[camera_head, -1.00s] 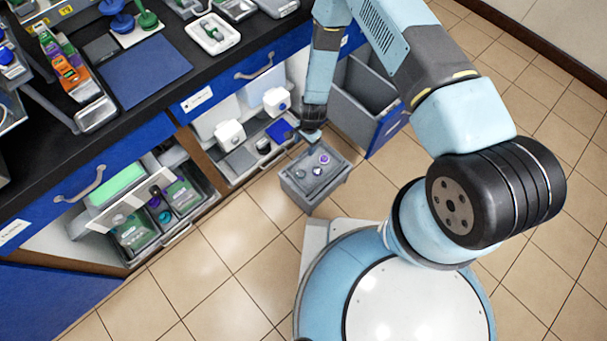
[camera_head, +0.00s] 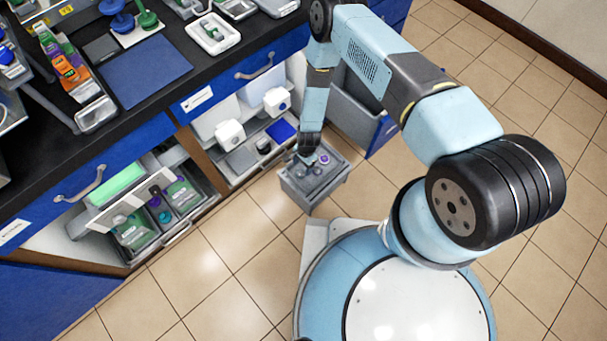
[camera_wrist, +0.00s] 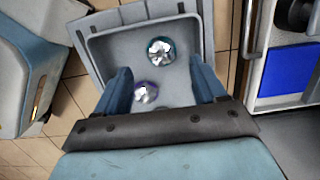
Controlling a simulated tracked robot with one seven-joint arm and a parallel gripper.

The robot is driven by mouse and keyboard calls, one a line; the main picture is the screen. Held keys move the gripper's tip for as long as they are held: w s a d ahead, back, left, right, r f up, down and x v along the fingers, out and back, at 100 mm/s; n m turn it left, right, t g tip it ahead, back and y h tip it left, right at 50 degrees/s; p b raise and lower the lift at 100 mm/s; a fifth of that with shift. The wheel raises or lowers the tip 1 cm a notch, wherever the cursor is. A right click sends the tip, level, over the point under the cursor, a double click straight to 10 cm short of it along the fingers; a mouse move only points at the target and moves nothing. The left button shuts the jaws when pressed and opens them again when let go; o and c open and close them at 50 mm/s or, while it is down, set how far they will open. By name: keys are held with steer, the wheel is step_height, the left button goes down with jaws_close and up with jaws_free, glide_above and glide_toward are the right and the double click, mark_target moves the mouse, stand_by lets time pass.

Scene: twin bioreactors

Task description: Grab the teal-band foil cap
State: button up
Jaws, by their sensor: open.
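The teal-band foil cap (camera_wrist: 161,50) shows in the wrist view as a crinkled silver disc with a teal rim, lying in a grey bin (camera_wrist: 82,32). A purple-band foil cap (camera_wrist: 146,93) lies nearer to me, between the fingers as seen in that view. My gripper (camera_wrist: 163,82) is open and holds nothing; the teal-band cap shows beyond its fingertips. In the head view my gripper (camera_head: 308,158) points down over the grey bin (camera_head: 306,198). The caps are too small there to tell their bands surely.
An open drawer with boxes (camera_head: 160,215) stands left of the bin. A taller grey bin (camera_head: 352,112) stands behind. Tiled floor (camera_head: 235,260) lies free in front.

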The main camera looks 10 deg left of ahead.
mark_target(301, 173)
steer(key=shift+s+a+f, duration=0.15)
steer(key=shift+f, duration=1.2)
steer(key=shift+s+a+f, duration=0.1)
steer(key=shift+a+f, duration=0.05)
steer(key=shift+f, duration=1.15)
steer(key=shift+c, duration=0.2)
steer(key=c, duration=1.1)
